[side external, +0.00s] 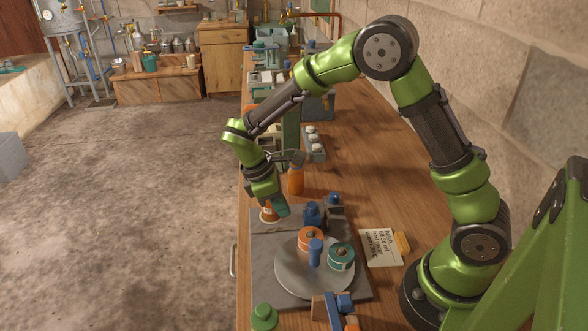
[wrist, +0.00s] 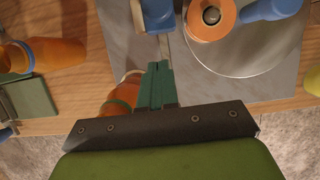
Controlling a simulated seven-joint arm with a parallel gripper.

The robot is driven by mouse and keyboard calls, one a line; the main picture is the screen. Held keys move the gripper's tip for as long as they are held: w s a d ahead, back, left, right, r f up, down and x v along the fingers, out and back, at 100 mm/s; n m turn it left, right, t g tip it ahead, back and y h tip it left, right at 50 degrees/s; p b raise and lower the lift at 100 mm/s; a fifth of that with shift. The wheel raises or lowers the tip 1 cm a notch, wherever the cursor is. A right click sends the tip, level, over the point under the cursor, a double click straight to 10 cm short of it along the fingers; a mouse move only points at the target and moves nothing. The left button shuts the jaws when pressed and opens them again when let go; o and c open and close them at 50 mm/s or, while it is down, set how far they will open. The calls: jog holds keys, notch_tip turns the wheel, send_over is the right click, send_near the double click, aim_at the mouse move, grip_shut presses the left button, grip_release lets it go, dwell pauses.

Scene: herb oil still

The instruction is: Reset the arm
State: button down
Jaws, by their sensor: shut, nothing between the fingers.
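My gripper (side external: 281,209) is shut and empty, with teal fingers pointing down low over the left edge of a grey plate on the bench. In the wrist view the fingers (wrist: 160,72) are together. An amber jar with a white and orange band (side external: 267,216) stands right beside the fingers and is partly hidden by them; it also shows in the wrist view (wrist: 118,104). I cannot tell whether the fingers touch it. My arm is bent, reaching out from the right over the bench.
A round grey disc (side external: 290,283) on the plate (side external: 361,287) carries an orange tin (side external: 311,239), a teal tin (side external: 341,257) and a blue post. An orange bottle (side external: 296,181) stands behind my gripper. A written card (side external: 379,249) lies at right. The bench's right side is largely clear.

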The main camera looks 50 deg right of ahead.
jog(key=v, duration=1)
jog(key=s+d+r+m+t+y, duration=0.1)
jog(key=s+r+m+t+y, duration=0.1)
jog(key=s+r+m+t, duration=0.3)
jog(key=s+d+r+m+t+y, duration=0.2)
jog(key=s+r+m+t, duration=0.3)
jog(key=s+m, duration=0.3)
jog(key=s+y, duration=0.1)
jog(key=s, duration=0.2)
jog(key=shift+s, duration=0.35)
